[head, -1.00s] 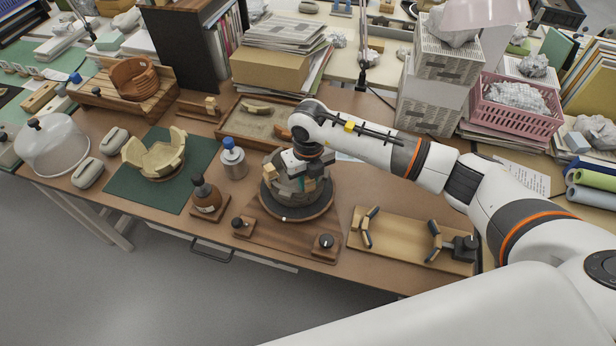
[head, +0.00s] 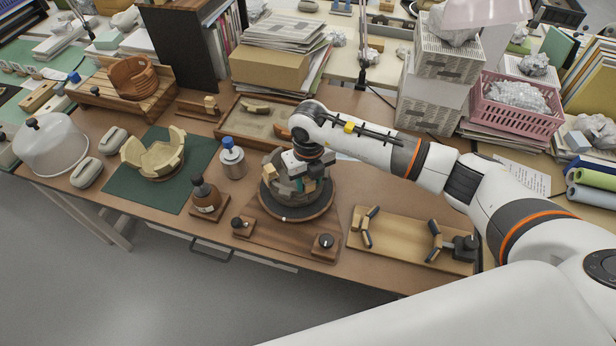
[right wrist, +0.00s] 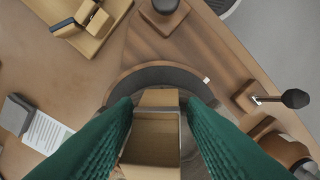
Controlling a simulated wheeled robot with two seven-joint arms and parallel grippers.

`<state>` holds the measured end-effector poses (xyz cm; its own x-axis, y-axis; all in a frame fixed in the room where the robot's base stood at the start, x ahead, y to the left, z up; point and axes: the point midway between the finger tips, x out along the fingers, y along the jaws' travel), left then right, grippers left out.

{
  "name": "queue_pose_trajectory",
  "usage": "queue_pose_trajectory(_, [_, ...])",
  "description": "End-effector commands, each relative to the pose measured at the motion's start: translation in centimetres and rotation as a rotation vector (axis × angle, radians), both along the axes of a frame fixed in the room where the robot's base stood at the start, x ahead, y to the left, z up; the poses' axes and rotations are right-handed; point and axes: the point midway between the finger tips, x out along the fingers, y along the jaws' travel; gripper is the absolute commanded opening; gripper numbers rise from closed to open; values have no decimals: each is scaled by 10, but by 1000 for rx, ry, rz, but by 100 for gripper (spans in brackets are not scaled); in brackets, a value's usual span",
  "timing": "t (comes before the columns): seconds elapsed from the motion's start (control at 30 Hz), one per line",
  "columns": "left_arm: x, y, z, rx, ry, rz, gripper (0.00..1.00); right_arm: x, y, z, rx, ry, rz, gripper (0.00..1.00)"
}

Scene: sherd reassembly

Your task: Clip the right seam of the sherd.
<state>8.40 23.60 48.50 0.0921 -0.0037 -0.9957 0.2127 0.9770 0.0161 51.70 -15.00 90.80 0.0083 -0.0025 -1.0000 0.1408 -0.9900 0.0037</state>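A grey-brown pot (head: 276,165) stands on a dark round turntable (head: 298,212) on a wooden base. A small tan block-like piece (head: 261,183) shows at its left side. My right gripper (head: 312,183) is at the pot's right front, pointing down. In the right wrist view its green fingers (right wrist: 160,110) press both sides of a tan wooden piece that looks like a clip (right wrist: 152,135). The clip's jaws, the sherd and its right seam are hidden by the gripper. Two tan-and-black clips (head: 367,226) (head: 435,241) rest on a pale board. My left gripper is out of view.
The pale clip board (head: 400,238) lies right of the turntable. A green mat (head: 196,187) holds a partial bowl (head: 155,157). A shallow sand tray (head: 242,122) lies behind.

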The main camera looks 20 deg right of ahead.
Motion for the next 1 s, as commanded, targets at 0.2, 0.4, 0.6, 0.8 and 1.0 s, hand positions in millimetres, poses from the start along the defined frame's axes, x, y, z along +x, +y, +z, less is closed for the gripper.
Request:
queue_pose_trajectory(0.2, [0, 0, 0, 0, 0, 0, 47, 1, 1, 2, 3, -4, 0, 51])
queue_pose_trajectory(0.4, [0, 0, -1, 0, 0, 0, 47, 2, 1, 6, 4, -6, 0, 51])
queue_pose_trajectory(0.6, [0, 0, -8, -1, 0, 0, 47, 2, 1, 35, 5, -9, 2, 51])
queue_pose_trajectory(0.8, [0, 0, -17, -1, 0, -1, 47, 2, 0, 79, 3, -10, 0, 51])
queue_pose_trajectory(1.0, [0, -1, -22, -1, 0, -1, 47, 1, 0, 110, 3, -7, 0, 51])
